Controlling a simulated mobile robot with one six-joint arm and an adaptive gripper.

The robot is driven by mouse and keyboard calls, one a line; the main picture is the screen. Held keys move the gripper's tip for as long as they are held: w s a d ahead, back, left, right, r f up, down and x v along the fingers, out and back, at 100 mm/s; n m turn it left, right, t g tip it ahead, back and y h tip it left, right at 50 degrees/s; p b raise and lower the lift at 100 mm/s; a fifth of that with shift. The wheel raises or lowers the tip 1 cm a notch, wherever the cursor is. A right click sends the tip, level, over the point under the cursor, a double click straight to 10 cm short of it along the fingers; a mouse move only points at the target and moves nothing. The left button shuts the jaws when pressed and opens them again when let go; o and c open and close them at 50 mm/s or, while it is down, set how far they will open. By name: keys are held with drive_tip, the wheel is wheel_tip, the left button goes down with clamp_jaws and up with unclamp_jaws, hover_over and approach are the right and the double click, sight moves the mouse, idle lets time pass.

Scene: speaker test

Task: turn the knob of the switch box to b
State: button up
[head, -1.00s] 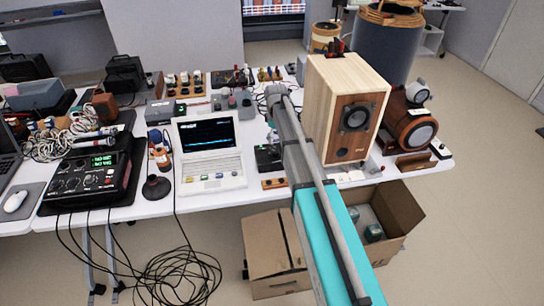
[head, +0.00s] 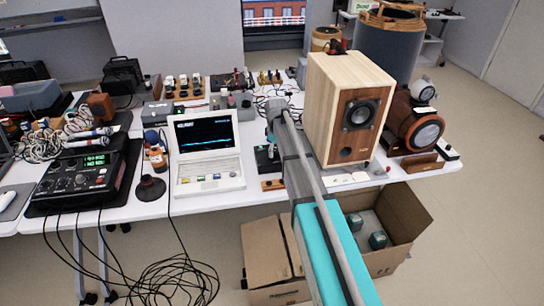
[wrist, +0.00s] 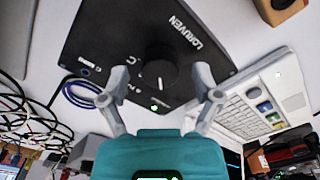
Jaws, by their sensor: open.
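The switch box (wrist: 105,35) is black, with the name LORUVEN and a round black knob (wrist: 161,62) on its face. The knob's white pointer line points toward the bottom of the wrist view. A letter C shows left of the knob; other marks there are too small or covered to read surely. A small green light glows below it. My gripper (wrist: 160,76) is open, one finger on each side of the knob, with gaps visible. In the head view, the box (head: 266,158) is partly hidden by my arm, and my fingers cannot be made out.
A large wooden speaker (head: 332,100) stands close right. A small wooden block with buttons (head: 272,184) lies in front. Cables hang off the table's front, and an open carton (head: 395,262) stands on the floor.

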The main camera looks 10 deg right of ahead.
drive_tip(key=shift+f, duration=0.35)
